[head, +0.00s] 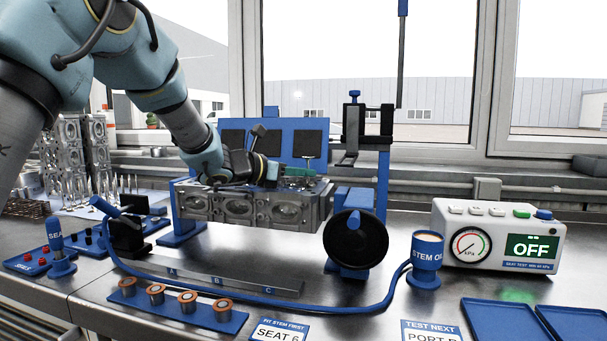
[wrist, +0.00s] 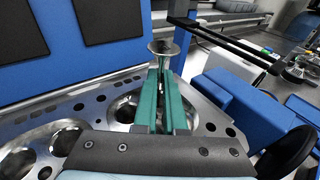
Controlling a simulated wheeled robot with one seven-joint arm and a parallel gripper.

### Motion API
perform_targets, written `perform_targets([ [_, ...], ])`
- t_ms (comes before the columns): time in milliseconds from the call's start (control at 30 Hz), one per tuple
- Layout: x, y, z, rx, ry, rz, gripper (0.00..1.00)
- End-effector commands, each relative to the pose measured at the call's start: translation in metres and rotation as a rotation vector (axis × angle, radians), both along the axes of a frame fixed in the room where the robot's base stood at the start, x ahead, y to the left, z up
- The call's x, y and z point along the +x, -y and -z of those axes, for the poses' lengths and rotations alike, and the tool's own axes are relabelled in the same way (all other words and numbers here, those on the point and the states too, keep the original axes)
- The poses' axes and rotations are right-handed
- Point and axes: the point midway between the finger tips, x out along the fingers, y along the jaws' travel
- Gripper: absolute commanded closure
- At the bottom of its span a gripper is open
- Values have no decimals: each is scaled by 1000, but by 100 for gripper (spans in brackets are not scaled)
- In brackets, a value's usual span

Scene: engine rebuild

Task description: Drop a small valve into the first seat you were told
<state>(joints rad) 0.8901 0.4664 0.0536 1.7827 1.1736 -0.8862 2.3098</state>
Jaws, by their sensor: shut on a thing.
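My gripper (wrist: 165,72) has green fingers shut on a small metal valve (wrist: 163,47). The valve's flared round head shows at the fingertips; most of its stem is hidden between the fingers. In the head view my gripper (head: 300,172) reaches over the top right of the grey cylinder head (head: 240,206). In the wrist view the fingers lie over the head's top face (wrist: 82,104), with a round bore (wrist: 122,108) just left of them. I cannot tell the height of the valve above the face. A card (head: 280,331) reads "FIT STEM FIRST SEAT 6".
A blue clamp with a black handwheel (head: 356,244) stands right of the cylinder head. Blue panels (head: 298,134) rise behind it. A blue stem oil cup (head: 426,262) and a test box reading OFF (head: 497,235) stand right. A blue hose crosses the bench front.

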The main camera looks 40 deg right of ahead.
Motion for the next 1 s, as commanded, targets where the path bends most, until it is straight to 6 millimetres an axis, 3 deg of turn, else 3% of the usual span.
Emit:
perform_targets([
  [267,0,0,5,0,1,0,100],
  [300,0,0,4,0,1,0,91],
  [600,0,0,5,1,0,0,57],
  [867,0,-1,6,2,-1,0,57],
  [1000,2,-11,4,1,1,-3,57],
])
